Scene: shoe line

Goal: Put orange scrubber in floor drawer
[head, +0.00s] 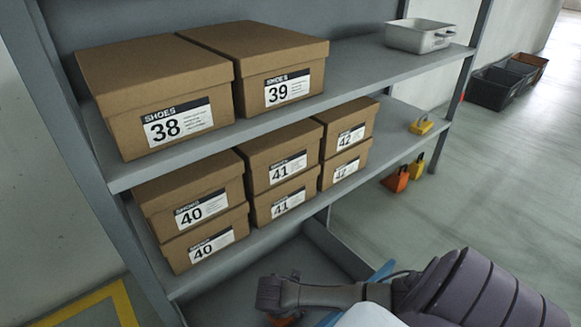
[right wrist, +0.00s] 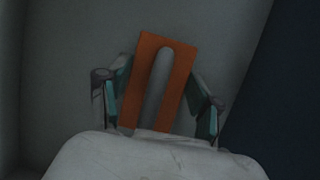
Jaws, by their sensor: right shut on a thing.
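The orange scrubber (right wrist: 181,88), a flat orange block with a grey bar along its middle, is between the fingers of my right gripper (right wrist: 159,92) in the right wrist view. The gripper is shut on it. In the head view a bit of orange (head: 284,320) shows at the bottom edge, mostly hidden below my right arm. The floor drawer (head: 338,250) is the open grey box under the shelf, and my right arm reaches over it. A plain grey surface lies beyond the scrubber; I cannot tell whether they touch. My left gripper is out of view.
A grey shelf unit (head: 375,58) holds several shoe boxes (head: 205,192) above the drawer. A metal tray (head: 419,36) is on its top shelf. Yellow (head: 421,126) and orange (head: 396,180) items are at the right end. Dark crates (head: 494,88) stand on open floor behind.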

